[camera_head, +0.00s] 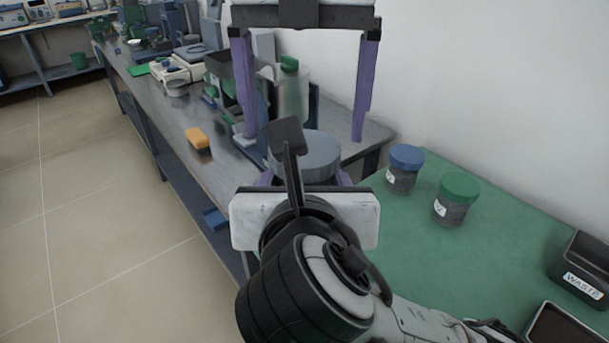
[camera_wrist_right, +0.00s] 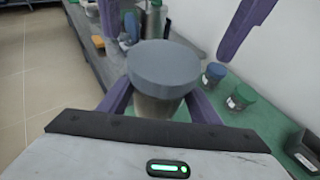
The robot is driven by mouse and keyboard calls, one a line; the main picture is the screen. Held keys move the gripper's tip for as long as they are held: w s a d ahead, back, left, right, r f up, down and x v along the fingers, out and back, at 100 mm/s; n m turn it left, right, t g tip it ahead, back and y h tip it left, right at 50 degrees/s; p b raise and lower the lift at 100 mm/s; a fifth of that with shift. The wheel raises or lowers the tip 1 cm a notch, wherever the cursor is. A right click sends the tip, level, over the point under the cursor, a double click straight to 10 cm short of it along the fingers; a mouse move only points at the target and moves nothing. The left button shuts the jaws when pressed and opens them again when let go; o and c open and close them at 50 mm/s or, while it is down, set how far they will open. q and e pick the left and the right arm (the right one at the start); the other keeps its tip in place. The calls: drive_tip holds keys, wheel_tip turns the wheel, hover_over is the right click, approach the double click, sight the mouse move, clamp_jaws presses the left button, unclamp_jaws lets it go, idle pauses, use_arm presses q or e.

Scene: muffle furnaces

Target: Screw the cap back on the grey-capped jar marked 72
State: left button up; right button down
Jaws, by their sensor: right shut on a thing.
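A grey-capped jar (camera_wrist_right: 160,108) stands upright in my right gripper (camera_wrist_right: 160,100), whose purple fingers close on its body from both sides. Its wide grey cap (camera_head: 306,156) sits on top in both views; I cannot tell how tightly it is seated. No number on the jar is readable. In the head view my right gripper hides most of the jar's body. My left gripper (camera_head: 304,136) is open and points down, with its two purple fingers wide apart on either side above the cap. Nothing is between them at the height of the finger shafts.
A blue-capped jar (camera_head: 404,170) and a green-capped jar (camera_head: 456,200) stand on the green mat (camera_head: 425,270) to the right. A black WASTE bin (camera_head: 585,268) is at the far right. A metal bench (camera_head: 170,120) with an orange object (camera_head: 198,138) and lab equipment lies left and behind.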

use_arm(q)
drive_tip(key=shift+r, duration=0.55)
drive_tip(key=o, duration=0.3)
drive_tip(key=shift+o, duration=0.2)
wheel_tip(320, 180, up, 8)
drive_tip(key=shift+f, duration=0.25)
